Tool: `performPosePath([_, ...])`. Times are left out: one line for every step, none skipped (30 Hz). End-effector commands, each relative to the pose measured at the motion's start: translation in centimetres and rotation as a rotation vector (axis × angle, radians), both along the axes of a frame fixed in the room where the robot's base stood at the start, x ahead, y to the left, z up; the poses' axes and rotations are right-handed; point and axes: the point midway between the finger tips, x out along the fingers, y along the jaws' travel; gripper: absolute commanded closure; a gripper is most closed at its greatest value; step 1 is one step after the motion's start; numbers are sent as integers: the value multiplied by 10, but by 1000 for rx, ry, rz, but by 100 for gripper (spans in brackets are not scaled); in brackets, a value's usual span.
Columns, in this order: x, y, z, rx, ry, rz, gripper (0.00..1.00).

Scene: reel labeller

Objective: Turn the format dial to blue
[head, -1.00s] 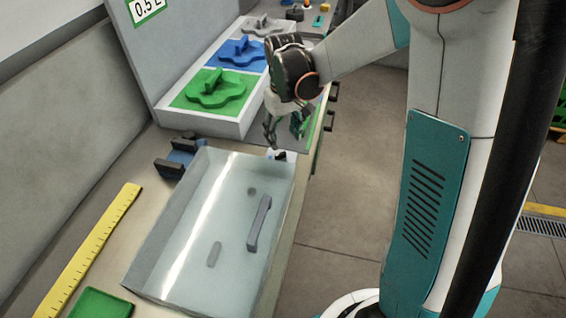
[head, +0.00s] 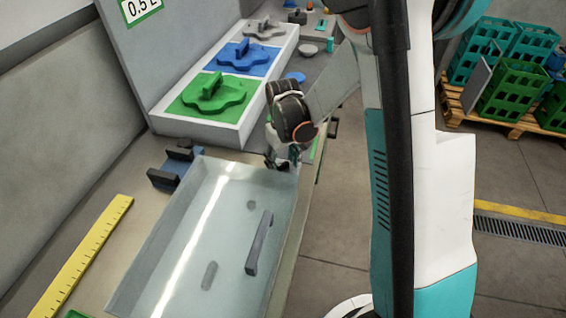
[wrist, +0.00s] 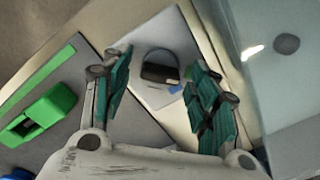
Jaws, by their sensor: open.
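A dark knob (wrist: 160,73) on a light plate (wrist: 168,97) shows in the wrist view between my fingers. A small blue patch lies beside the knob. It looks like the format dial; in the head view my gripper hides it. My gripper (head: 279,162) is open and points down by the far right corner of the clear cover. In the wrist view my gripper (wrist: 158,62) has its teal-padded fingers apart, one on each side of the knob. I cannot tell whether they touch it.
A clear cover (head: 185,235) with a grey handle fills the near bench. Behind it a white stand holds green (head: 212,95), blue (head: 244,58) and grey (head: 264,30) lobed parts. A yellow ruler (head: 85,255) lies left. A green block (wrist: 38,115) sits left of my gripper in the wrist view.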

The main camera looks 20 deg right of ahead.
Motion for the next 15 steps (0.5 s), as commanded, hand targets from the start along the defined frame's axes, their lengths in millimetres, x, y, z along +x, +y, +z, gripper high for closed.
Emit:
performPosePath([0,0,0,0,0,0,45])
performPosePath([0,0,0,0,0,0,45])
performPosePath([0,0,0,0,0,0,45])
performPosePath([0,0,0,0,0,0,45])
performPosePath([0,0,0,0,0,0,45])
performPosePath([0,0,0,0,0,0,45])
performPosePath([0,0,0,0,0,0,52])
performPosePath([0,0,0,0,0,0,59])
performPosePath([0,0,0,0,0,0,68])
performPosePath([0,0,0,0,0,0,75])
performPosePath([0,0,0,0,0,0,82])
performPosePath([0,0,0,0,0,0,90])
performPosePath([0,0,0,0,0,0,90])
performPosePath([0,0,0,0,0,0,90])
performPosePath([0,0,0,0,0,0,90])
